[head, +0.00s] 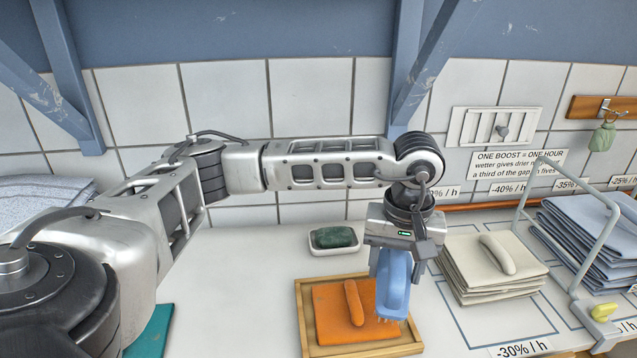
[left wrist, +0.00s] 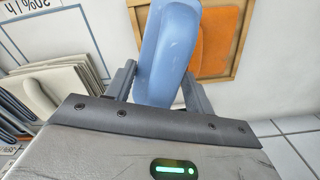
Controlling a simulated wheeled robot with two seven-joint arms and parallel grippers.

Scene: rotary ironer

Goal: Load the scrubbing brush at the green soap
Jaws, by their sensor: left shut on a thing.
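My left gripper (head: 402,252) is shut on the blue scrubbing brush (head: 392,287), which hangs bristles down over the right part of a wooden tray (head: 304,325). The brush also shows between the jaws in the left wrist view (left wrist: 168,50). I cannot tell whether its bristles touch the orange cloth below. The green soap (head: 334,237) lies in a white dish (head: 334,250) behind the tray, left of the gripper and apart from the brush. My right gripper is not in view.
In the tray lies a folded orange cloth (head: 335,308) with an orange bar-shaped piece on it. A cream cloth stack (head: 490,272) lies to the right, then blue stacks (head: 590,235) beside a metal rail frame (head: 606,200). The counter left of the tray (head: 225,290) is clear.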

